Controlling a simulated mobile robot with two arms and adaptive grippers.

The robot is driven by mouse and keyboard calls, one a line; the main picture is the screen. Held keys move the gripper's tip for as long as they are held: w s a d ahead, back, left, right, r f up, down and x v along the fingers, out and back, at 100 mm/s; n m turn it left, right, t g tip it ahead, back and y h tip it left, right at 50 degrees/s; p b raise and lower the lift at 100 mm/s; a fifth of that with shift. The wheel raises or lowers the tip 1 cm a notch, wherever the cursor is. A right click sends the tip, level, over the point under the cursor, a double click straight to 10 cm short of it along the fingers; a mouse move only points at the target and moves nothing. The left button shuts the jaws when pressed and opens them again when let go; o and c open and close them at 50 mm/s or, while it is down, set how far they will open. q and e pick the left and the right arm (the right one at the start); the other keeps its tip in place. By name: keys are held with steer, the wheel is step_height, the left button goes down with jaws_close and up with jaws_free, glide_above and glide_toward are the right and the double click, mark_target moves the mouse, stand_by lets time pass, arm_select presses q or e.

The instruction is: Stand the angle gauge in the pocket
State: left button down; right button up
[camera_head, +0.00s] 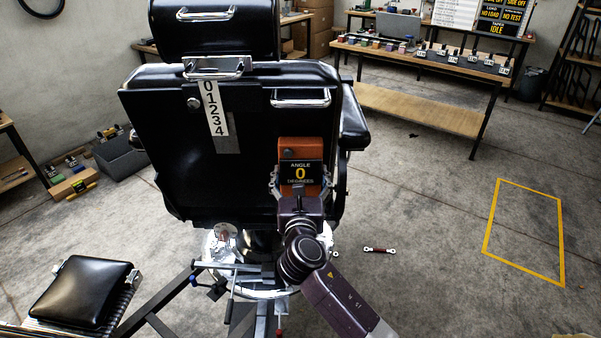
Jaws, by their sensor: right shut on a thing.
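The angle gauge (300,148) is an orange block with a black face reading "ANGLE 0 DEGREES". It is upright in front of the lower right part of the black chair back (175,135). My right gripper (301,185) is shut on the gauge from below, with one finger on each side. I cannot tell whether the gauge touches the chair back. I cannot make out a pocket for certain; the gauge and gripper hide the panel behind them. My left gripper is not in view.
The chair back carries a 0-to-4 number strip (214,108) and a chrome handle (300,98). A black padded footrest (82,290) is at lower left. A small red-and-metal link (380,250) lies on the floor. A workbench (425,104) stands behind; the yellow-outlined floor area (486,235) is clear.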

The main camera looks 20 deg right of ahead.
steer(key=shift+f+b, duration=1.45)
steer(key=shift+f, duration=0.95)
steer(key=o, duration=1.5)
steer(key=shift+o, duration=0.2)
steer(key=shift+f, duration=0.1)
steer(key=shift+s, duration=0.1)
steer(key=v, duration=1.2)
